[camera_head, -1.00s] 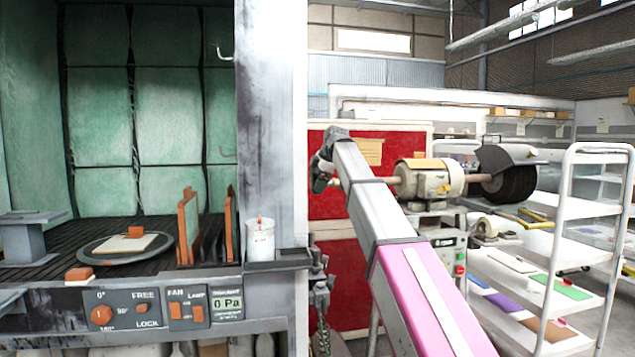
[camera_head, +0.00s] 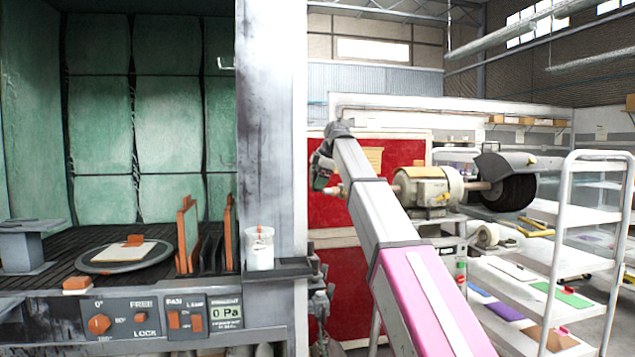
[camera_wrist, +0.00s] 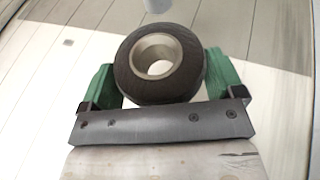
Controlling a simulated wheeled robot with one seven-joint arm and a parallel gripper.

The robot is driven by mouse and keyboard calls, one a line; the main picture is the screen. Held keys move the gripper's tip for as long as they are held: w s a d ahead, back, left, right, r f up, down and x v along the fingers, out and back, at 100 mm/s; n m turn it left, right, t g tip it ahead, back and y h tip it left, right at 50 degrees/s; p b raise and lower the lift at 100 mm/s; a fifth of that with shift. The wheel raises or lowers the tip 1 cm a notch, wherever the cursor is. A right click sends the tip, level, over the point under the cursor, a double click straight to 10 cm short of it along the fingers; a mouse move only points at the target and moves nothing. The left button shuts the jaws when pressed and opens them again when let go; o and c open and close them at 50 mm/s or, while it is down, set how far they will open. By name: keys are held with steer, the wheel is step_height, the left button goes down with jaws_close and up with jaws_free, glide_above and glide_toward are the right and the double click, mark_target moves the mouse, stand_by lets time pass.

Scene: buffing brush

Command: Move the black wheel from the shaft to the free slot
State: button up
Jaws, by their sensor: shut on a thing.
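In the wrist view, my gripper (camera_wrist: 161,78) is shut on a black wheel (camera_wrist: 132,82) with a pale hub. The green fingers press its left and right sides, and the open hub hole faces the camera. In the head view my gripper (camera_head: 322,172) is small, left of the motor, and the wheel cannot be made out there. The shaft (camera_head: 333,191) sticks out left of the motor (camera_head: 425,188), partly behind my arm; its bare tip shows. A larger black wheel (camera_head: 508,192) sits at the motor's right end under a grey guard. I cannot identify the free slot.
A grey cabinet with a green-lined booth (camera_head: 105,150) stands at the left, a jar (camera_head: 260,247) on its ledge. A red panel (camera_head: 365,165) is behind my gripper. A white shelf cart (camera_head: 590,215) stands at the right. Pale floor shows in the wrist view.

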steer(key=shift+s+d+r, duration=0.1)
steer(key=shift+s+r, duration=0.1)
steer(key=shift+r, duration=0.6)
steer(key=shift+s+r, duration=0.2)
steer(key=shift+r, duration=0.6)
